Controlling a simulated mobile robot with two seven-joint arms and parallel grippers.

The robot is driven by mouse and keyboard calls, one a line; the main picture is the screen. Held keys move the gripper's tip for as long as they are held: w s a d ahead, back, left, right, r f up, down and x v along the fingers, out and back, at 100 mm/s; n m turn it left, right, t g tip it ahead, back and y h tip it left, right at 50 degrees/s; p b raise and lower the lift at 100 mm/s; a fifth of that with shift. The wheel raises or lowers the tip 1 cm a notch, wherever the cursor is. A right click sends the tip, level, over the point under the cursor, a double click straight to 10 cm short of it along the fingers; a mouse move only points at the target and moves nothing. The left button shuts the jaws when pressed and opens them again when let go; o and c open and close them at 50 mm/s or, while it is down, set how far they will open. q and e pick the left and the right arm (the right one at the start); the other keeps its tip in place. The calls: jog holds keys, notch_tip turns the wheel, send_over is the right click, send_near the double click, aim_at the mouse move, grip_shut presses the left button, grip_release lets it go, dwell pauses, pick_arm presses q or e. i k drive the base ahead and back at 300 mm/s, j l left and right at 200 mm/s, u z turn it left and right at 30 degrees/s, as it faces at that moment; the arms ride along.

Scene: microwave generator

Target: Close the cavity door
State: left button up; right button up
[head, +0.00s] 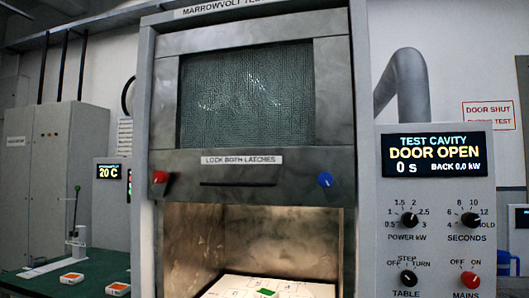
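The cavity door (212,170) is a grey metal panel with a dark mesh window (247,94). It is raised, and the cavity (255,238) is open below it. A dark horizontal handle bar (238,184) runs along its lower part under a label reading "LOCK BOTH LATCHES". A red latch knob (159,177) is at its lower left and a blue latch knob (325,180) at its lower right. The display (434,154) reads "DOOR OPEN". Neither of my grippers is in view.
Inside the cavity is a white marked plate (235,287) with a green patch. The control panel (438,230) with several knobs stands at the right. A green table (100,277) with orange-and-white pieces is at the left. The space before the door looks clear.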

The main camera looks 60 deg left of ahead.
aim_at(287, 176)
jog(key=u, duration=2.25)
